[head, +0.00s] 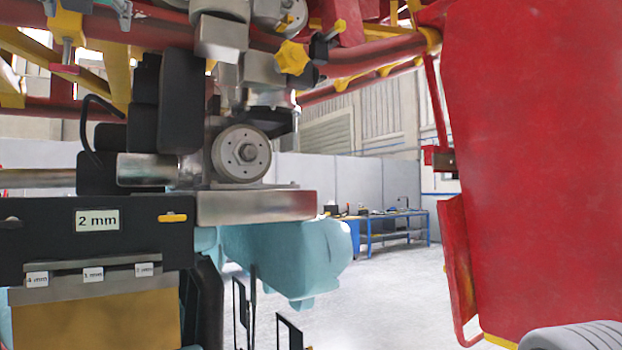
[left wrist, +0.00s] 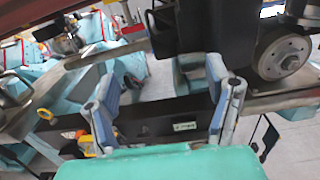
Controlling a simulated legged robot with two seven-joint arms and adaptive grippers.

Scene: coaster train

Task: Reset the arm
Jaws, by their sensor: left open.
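My left gripper (left wrist: 160,72) shows in the left wrist view with its two blue-grey fingers spread wide. No object is held between them. Its teal body (left wrist: 160,165) fills the bottom of that view. Beyond the fingers a black bar (left wrist: 160,122) with a small label crosses the picture; I cannot tell how far it is from the fingers. In the head view I cannot make out the left fingers clearly. My right gripper is in neither view.
In the head view a black block (head: 140,225) labelled 2 mm stands close at left, beside a metal wheel (head: 241,153) that also shows in the left wrist view (left wrist: 284,56). A red panel (head: 545,150) blocks the right. Red tubes (head: 375,55) cross above. Open floor (head: 400,285) lies between.

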